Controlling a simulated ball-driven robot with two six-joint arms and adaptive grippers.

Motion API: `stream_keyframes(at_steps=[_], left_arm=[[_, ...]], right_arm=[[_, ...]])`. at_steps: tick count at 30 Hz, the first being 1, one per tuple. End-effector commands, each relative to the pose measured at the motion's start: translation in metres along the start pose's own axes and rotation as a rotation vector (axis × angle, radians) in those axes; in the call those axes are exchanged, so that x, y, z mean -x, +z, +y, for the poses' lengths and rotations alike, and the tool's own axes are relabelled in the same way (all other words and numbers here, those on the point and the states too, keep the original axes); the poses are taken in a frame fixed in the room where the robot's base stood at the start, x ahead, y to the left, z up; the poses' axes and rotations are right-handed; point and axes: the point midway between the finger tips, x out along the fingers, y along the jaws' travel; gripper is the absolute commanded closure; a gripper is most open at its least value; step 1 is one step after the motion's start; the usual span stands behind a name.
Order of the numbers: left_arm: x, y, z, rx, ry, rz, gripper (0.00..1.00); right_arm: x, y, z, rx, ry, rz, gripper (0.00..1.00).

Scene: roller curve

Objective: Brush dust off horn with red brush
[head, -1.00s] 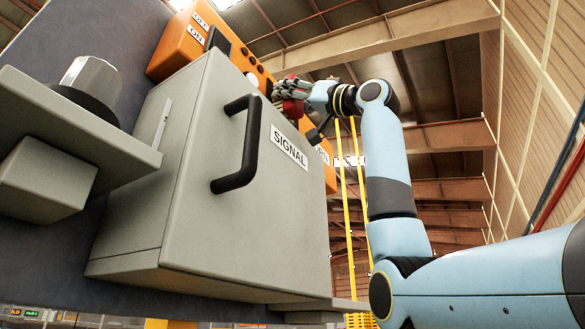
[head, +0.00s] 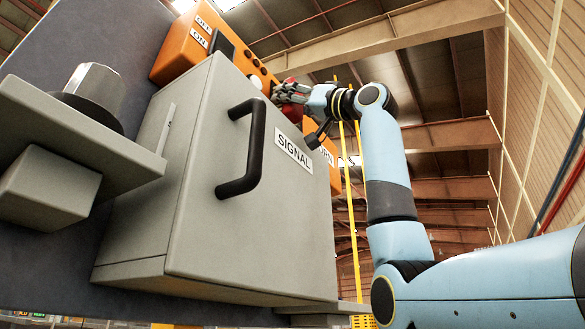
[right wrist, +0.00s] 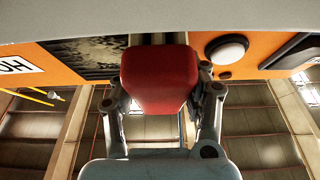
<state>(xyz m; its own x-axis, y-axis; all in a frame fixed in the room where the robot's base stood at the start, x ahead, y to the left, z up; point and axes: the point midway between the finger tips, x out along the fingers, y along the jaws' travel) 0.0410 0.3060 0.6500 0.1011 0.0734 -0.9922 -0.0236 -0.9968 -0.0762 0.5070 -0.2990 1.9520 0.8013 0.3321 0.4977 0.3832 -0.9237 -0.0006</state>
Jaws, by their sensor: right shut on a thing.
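The red brush (right wrist: 160,80) sits between the fingers of my right gripper (right wrist: 160,92) in the right wrist view, and the gripper is shut on it. In the head view the right gripper (head: 284,92) is at the orange panel, behind the grey box's upper edge. Only a bit of red shows there. The horn (right wrist: 85,57) is a dark grille with pale, brownish dust streaks, left of the brush in the right wrist view. The brush overlaps its right edge; I cannot tell whether they touch. My left gripper is not in view.
The grey SIGNAL box (head: 250,190) with a black handle (head: 245,150) stands out in front of the orange panel (head: 185,45). A round white lamp (right wrist: 228,48) is right of the brush in the right wrist view. A grey shelf (head: 80,130) juts out at left.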

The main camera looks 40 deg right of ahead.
Motion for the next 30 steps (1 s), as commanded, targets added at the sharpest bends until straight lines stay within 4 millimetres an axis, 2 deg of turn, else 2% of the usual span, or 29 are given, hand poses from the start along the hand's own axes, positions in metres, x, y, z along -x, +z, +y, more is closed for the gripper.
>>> stream_keyframes(at_steps=[13,24,30], left_arm=[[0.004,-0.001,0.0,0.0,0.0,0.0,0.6],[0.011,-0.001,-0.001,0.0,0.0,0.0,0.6],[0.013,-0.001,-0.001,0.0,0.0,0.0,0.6]], right_arm=[[-0.006,0.003,0.002,0.0,0.001,-0.001,0.8],[-0.004,0.002,0.035,-0.001,0.002,-0.002,0.8],[-0.004,0.002,0.041,0.0,0.001,0.0,0.8]])
